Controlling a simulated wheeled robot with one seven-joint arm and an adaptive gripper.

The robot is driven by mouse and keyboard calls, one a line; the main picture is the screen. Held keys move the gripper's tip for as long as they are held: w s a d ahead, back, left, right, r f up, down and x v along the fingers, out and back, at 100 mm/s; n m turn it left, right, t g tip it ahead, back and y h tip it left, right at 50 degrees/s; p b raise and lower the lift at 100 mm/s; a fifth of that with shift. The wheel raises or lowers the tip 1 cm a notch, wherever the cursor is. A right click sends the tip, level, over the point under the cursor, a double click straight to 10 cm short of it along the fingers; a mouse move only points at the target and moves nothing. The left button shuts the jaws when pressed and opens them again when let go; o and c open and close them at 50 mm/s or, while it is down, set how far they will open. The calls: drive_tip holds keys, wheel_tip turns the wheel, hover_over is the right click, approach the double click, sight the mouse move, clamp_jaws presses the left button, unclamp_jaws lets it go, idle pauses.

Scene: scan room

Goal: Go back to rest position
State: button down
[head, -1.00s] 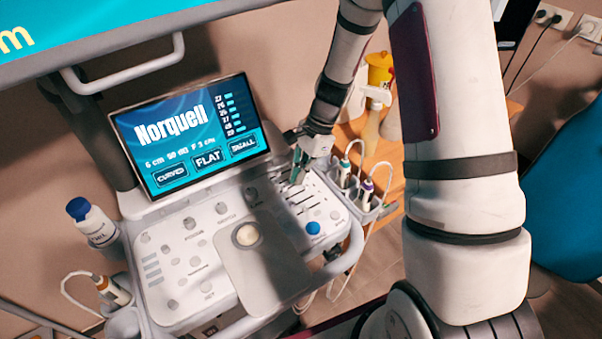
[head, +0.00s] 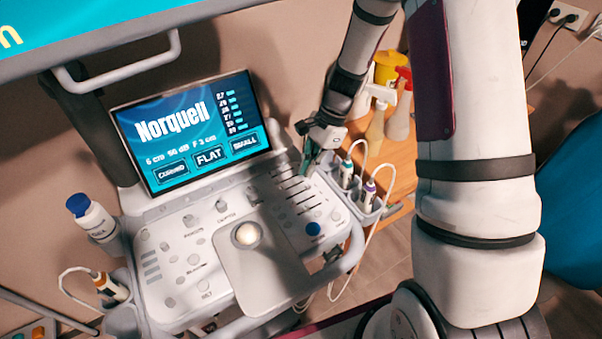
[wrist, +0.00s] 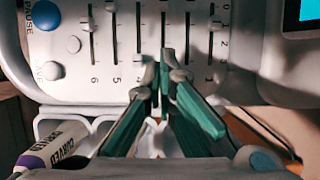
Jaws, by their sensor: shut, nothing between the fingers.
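My gripper (head: 306,170) is above the upper right of the ultrasound console (head: 180,262), near the row of sliders (head: 298,190). In the wrist view its two green-padded fingers (wrist: 164,62) are together at the tips, with nothing between them. The fingertips overlap the numbered slider panel (wrist: 130,75) in that view, and I cannot tell whether they touch it. Part of the sliders is hidden behind the fingers.
The lit screen (head: 195,133) stands just left of my gripper. Probes in holders (head: 366,197) are close on its right. Spray bottles (head: 398,110) and a yellow-lidded container (head: 388,68) stand on a wooden surface behind. A blue-capped bottle (head: 92,218) is at the console's left.

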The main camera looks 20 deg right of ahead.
drive_tip(key=s+v, duration=0.1)
drive_tip(key=v, duration=0.7)
drive_tip(key=s+a+r+n+t+h, duration=0.1)
drive_tip(key=s+a+r+n, duration=0.1)
drive_tip(key=s+r+n, duration=0.35)
drive_tip(key=s+a+r+n+t+h, duration=0.1)
drive_tip(key=s+a+r+n, duration=0.15)
drive_tip(key=r, duration=0.65)
drive_tip(key=s+r+n+t+h, duration=0.2)
drive_tip(key=s+r+n, duration=0.3)
drive_tip(key=s, duration=1)
drive_tip(key=n+t, duration=0.1)
drive_tip(key=n, duration=0.1)
drive_tip(key=shift+d+n+t+h, duration=0.2)
drive_tip(key=shift+n+t+h, duration=0.1)
drive_tip(key=shift+n+t, duration=0.1)
drive_tip(key=shift+w, duration=0.1)
